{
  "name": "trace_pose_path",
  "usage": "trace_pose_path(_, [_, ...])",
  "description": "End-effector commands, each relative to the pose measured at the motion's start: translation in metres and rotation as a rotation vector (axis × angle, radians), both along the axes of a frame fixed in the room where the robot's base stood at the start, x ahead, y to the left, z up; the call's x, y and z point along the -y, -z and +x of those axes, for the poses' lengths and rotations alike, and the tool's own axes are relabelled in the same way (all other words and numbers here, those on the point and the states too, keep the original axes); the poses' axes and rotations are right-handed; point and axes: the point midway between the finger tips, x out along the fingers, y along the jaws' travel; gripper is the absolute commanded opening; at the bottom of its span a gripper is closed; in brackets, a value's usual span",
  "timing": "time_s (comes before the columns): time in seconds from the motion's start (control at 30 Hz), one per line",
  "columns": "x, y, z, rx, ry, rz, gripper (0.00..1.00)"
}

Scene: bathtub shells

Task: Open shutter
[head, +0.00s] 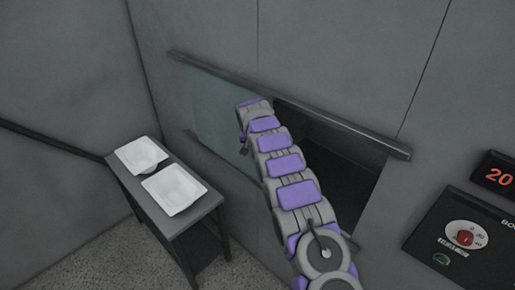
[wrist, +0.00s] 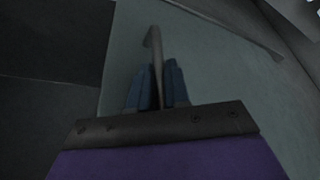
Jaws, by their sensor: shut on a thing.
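The shutter (head: 212,108) is a pale grey-green sliding panel under a dark rail on the wall. It stands toward the left of the rail, and a dark opening (head: 345,165) shows to its right. It also fills much of the wrist view (wrist: 215,75). A thin bent grey handle (wrist: 154,42) stands on the shutter. My gripper (wrist: 157,90) has its two blue fingers closed around the handle. In the head view my gripper (head: 243,145) is at the shutter's right part, mostly hidden by my arm.
The rail (head: 190,62) runs above the shutter and opening. A dark side table (head: 170,222) with two white square dishes (head: 174,189) stands at lower left. A control panel (head: 465,240) with a red knob and a red display (head: 498,176) are at right.

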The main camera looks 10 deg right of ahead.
Motion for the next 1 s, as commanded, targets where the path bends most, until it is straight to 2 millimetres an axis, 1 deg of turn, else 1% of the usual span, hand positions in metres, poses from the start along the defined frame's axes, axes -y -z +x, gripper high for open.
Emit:
trace_pose_path(0.17, [-0.0034,-0.0002,0.0025,0.000,-0.001,0.001,0.00])
trace_pose_path(0.57, [-0.0037,0.0001,0.0028,-0.001,-0.001,0.000,0.00])
trace_pose_path(0.6, [-0.0037,0.0001,0.0029,-0.001,-0.001,0.000,0.20])
trace_pose_path(0.63, [-0.0037,0.0001,0.0029,-0.001,-0.001,0.000,0.23])
trace_pose_path(0.87, [-0.0035,-0.0006,0.0026,0.000,-0.001,0.000,0.23])
trace_pose_path(1.0, [-0.0040,-0.0064,0.0011,0.001,-0.001,0.000,0.23])
